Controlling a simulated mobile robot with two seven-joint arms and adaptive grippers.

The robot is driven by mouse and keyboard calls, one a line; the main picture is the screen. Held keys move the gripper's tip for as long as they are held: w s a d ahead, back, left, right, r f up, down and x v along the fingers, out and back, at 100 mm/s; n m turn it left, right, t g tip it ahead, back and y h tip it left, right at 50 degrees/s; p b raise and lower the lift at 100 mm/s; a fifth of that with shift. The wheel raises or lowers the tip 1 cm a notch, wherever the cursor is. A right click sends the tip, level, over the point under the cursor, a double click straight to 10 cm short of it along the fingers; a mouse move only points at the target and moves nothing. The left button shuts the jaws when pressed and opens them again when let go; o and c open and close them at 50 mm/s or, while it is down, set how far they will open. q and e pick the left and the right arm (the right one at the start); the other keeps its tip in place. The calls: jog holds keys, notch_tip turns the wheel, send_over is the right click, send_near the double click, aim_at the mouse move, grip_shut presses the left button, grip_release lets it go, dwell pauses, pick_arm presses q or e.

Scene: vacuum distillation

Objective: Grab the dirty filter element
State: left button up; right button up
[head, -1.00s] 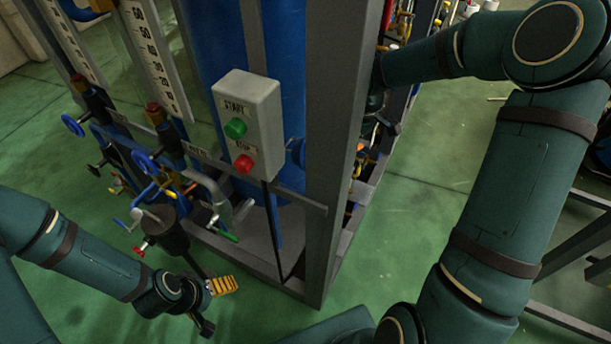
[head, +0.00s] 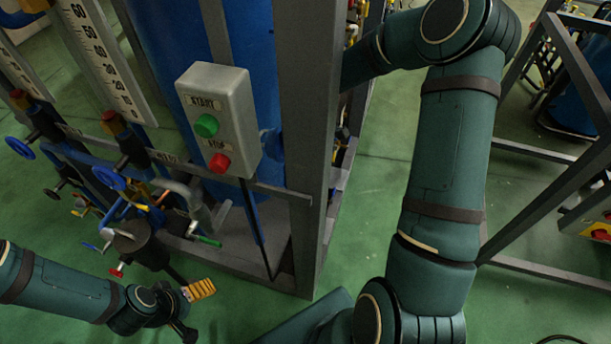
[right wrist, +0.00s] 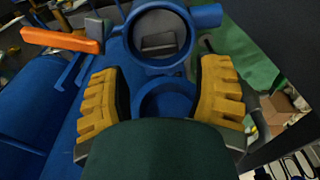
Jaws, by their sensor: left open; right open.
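In the right wrist view, my right gripper (right wrist: 160,72) is open, with yellow ribbed pads on either side. Ahead of it is a round blue housing (right wrist: 128,35) with a dark opening. A grey block-like piece (right wrist: 158,43) shows inside that opening; I cannot tell whether it is the dirty filter element. A second blue ring shows lower, between the pads. Nothing is clearly held. In the head view, the right gripper is hidden behind the rack post. My left gripper (head: 193,311) is open and empty at the lower left, beside a dark cylindrical vessel (head: 138,246).
An orange lever (right wrist: 62,39) sits left of the housing in the right wrist view. In the head view, the grey rack post (head: 309,120) and START/STOP box (head: 217,118) stand between my arms. Blue valve handwheels (head: 108,178) are at the left. Green floor (head: 385,185) is open right of the rack.

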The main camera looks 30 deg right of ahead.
jog(key=shift+f+b, duration=0.8)
jog(key=shift+f, duration=1.9)
jog(key=c, duration=1.1)
